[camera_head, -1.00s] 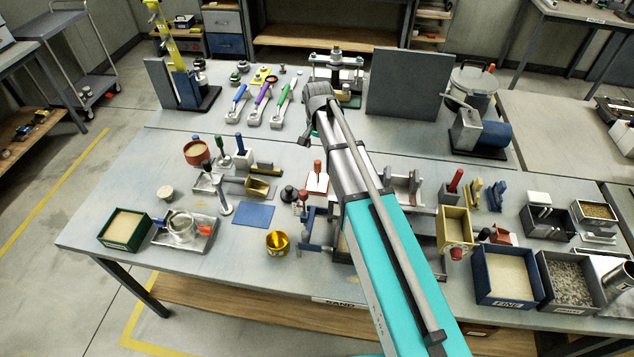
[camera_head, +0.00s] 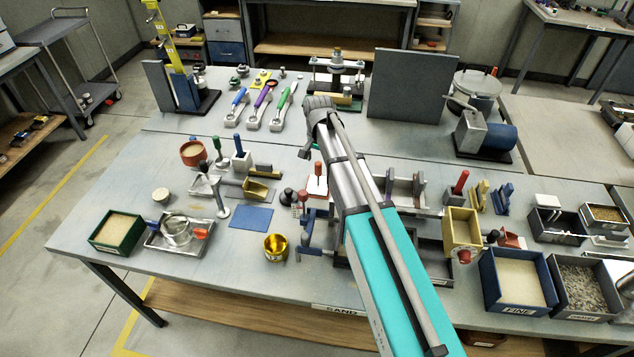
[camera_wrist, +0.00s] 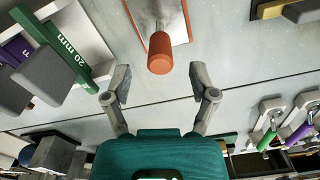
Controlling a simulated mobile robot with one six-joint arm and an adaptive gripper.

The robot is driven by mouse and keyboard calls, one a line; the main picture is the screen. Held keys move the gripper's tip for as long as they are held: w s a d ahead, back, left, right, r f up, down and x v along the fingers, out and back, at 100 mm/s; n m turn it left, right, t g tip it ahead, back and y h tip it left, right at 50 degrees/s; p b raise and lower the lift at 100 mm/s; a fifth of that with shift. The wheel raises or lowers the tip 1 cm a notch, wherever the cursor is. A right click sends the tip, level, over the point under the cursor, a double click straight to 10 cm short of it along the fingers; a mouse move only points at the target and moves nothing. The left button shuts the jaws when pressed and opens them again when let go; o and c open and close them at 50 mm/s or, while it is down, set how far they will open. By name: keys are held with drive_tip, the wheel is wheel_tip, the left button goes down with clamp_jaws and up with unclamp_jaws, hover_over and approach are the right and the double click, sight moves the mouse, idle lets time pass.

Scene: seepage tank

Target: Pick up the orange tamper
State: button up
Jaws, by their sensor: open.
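The orange tamper stands on the table in the head view (camera_head: 317,183), beside my arm, with an orange handle above a pale plate with a red edge. In the wrist view its handle (camera_wrist: 160,52) points toward the camera, and the plate shows behind it at the top edge. My gripper (camera_wrist: 160,82) is open and empty, with its fingers spread left and right of the handle's line. The handle's tip lies just ahead of the fingertips and is not between them. In the head view, my gripper (camera_head: 308,150) is mostly hidden by my wrist, behind the tamper.
In the wrist view, a green block marked 20 mm (camera_wrist: 68,62) lies left and a yellow piece (camera_wrist: 280,9) at top right. In the head view, a blue mat (camera_head: 252,218), a gold cup (camera_head: 276,247) and a brass scoop (camera_head: 257,190) lie left of the tamper.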

sight(318, 170)
drive_tip(key=shift+f, duration=0.1)
drive_tip(key=shift+f+b, duration=2.5)
drive_tip(key=shift+b, duration=0.15)
clamp_jaws()
